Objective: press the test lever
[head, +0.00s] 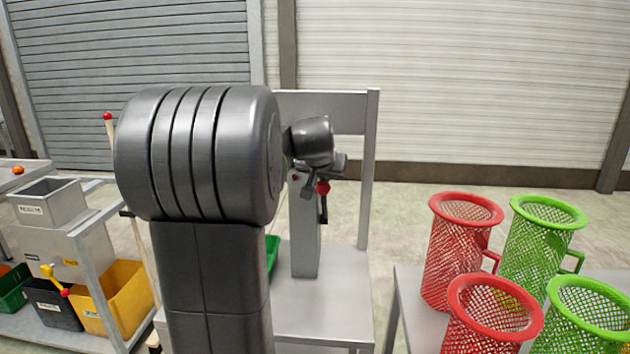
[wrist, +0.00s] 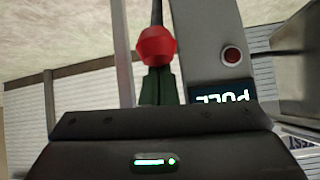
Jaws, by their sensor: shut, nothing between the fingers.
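A lever with a red knob (head: 322,187) and a dark rod shows on a grey post (head: 305,232) behind my arm. In the wrist view the red knob (wrist: 156,46) is right at the tips of my gripper (wrist: 158,75), whose dark fingers are shut and empty. I cannot tell whether they touch. Beside the knob, the grey housing carries a small red button (wrist: 231,56) and a sign (wrist: 222,95) reading "PULL" upside down. My wrist hides the post's top in the head view.
Red mesh baskets (head: 463,245) and green mesh baskets (head: 541,240) stand on a table at the right. A green bin (head: 272,252) is half hidden by my arm.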

